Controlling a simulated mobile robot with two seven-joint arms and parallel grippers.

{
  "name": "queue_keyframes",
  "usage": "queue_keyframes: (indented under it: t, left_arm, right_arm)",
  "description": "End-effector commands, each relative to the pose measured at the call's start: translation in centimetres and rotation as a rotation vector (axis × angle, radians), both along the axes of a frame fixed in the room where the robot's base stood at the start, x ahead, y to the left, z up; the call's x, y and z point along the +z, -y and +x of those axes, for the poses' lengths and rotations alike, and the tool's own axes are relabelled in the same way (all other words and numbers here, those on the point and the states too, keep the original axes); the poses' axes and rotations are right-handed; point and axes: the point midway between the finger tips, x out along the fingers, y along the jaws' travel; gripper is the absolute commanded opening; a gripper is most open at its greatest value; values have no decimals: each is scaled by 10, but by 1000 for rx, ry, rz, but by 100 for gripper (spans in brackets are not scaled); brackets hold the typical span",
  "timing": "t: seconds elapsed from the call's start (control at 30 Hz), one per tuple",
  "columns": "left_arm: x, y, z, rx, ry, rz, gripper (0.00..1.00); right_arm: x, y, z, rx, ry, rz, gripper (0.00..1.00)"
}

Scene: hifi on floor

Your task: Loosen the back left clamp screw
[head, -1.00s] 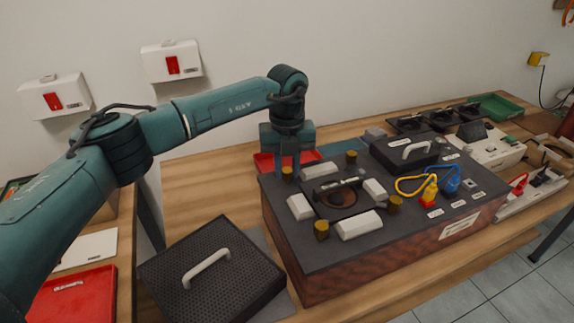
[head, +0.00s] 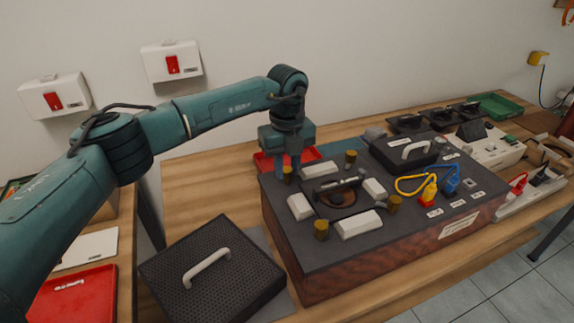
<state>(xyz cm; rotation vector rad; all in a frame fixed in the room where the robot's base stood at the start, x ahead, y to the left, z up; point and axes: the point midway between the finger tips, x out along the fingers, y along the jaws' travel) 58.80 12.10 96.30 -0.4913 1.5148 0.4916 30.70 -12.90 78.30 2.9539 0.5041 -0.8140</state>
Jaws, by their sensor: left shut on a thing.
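The dark hifi unit (head: 300,247) with reddish-brown sides stands on the wooden table. On its top, white blocks and brass-coloured clamp screws surround a round opening (head: 341,197). The back left clamp screw (head: 288,174) is at the unit's back left corner. My left gripper (head: 287,168) points down over it, its fingers shut on this screw. The fingers hide part of the screw. The other screws stand at the back right (head: 351,157), front left (head: 321,230) and front right (head: 394,204). My right gripper is not in view.
A black perforated cover (head: 212,265) with a white handle lies left of the unit. A red tray (head: 262,160) sits behind the gripper. Yellow and blue plugs (head: 430,190) with cables are on the unit's right part. Bare table (head: 205,197) lies at left.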

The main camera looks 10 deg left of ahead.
Motion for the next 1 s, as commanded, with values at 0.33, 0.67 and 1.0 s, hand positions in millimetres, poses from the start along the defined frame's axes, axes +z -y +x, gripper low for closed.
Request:
queue_keyframes:
  t: [0.33, 0.67, 1.0]
  left_arm:
    - [1, 0, 0, 0, 1, 0, 45]
    - [5, 0, 1, -1, 3, 0, 45]
    - [70, 0, 1, 0, 6, -1, 45]
  right_arm:
    - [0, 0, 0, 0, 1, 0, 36]
    - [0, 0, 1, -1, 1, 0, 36]
    - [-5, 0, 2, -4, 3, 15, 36]
